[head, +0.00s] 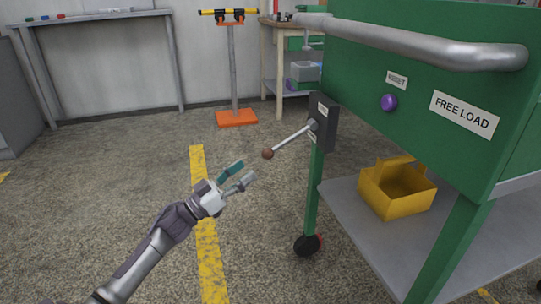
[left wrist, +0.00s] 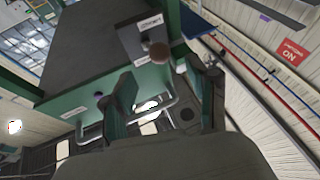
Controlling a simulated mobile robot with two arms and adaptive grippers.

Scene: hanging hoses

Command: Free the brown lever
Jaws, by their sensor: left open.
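The brown lever is a grey metal rod with a round brown knob (head: 268,154), sticking out to the left from a dark box (head: 323,122) on the green cart's (head: 415,85) leg. Nothing is seen hanging on the rod in the head view. My left gripper (head: 240,174) is open and empty, a little left of and below the knob, apart from it. In the left wrist view the brown knob (left wrist: 159,53) shows beyond the open fingers (left wrist: 165,90), above the gap between them. My right gripper is in neither view.
The green cart has a metal handle bar (head: 430,45), a purple knob (head: 389,102) and a lower shelf with a yellow bin (head: 397,190). An orange-based stand (head: 236,118) and a workbench (head: 90,18) stand behind. The floor left of the cart is clear.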

